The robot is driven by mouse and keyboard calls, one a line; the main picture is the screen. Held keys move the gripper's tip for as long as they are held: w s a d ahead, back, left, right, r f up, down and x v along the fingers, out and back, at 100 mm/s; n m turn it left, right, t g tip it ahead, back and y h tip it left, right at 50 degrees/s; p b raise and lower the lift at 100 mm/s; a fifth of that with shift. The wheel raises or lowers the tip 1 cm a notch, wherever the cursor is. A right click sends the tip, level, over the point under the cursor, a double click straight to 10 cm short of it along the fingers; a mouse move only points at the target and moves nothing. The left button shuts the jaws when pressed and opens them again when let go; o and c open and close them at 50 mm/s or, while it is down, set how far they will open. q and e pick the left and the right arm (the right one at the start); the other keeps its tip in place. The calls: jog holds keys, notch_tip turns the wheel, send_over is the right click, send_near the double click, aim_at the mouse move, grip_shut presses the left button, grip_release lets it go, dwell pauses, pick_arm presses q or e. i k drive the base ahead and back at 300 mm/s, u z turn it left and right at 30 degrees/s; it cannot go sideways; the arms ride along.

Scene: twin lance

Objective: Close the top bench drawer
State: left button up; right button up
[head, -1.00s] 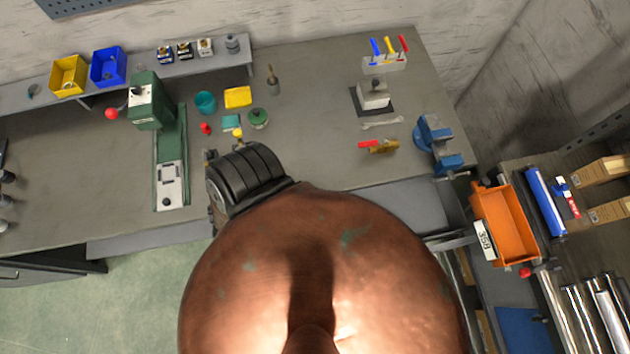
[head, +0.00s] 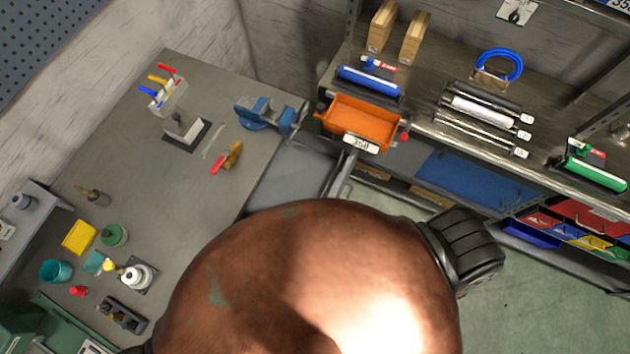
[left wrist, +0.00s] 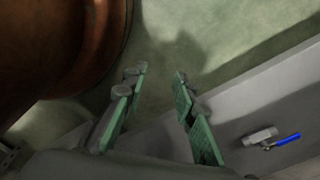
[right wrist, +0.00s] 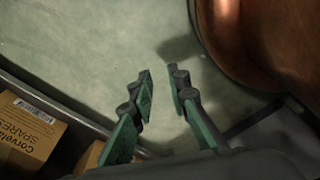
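The grey workbench (head: 190,180) fills the left of the head view. A flat grey tray-like surface (head: 292,178), perhaps the pulled-out drawer, sits at its edge below the blue vise; its front is hidden. The left wrist view shows a pale grey surface (left wrist: 245,100) with a blue-handled valve (left wrist: 270,138) on it; I cannot tell if this is the drawer. My left gripper (left wrist: 160,82) is open and empty beside that surface, over the green floor. My right gripper (right wrist: 160,77) is open by a narrower gap, empty, over the floor. Neither gripper shows in the head view.
The blue vise (head: 265,115) stands at the bench edge. A cardboard spares box (right wrist: 28,130) lies left of my right gripper. Green floor (head: 540,285) is clear at lower right.

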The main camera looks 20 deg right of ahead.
aim_at(308, 167)
jog(key=u, duration=0.05)
jog(key=k, duration=0.85)
jog(key=z, duration=0.65)
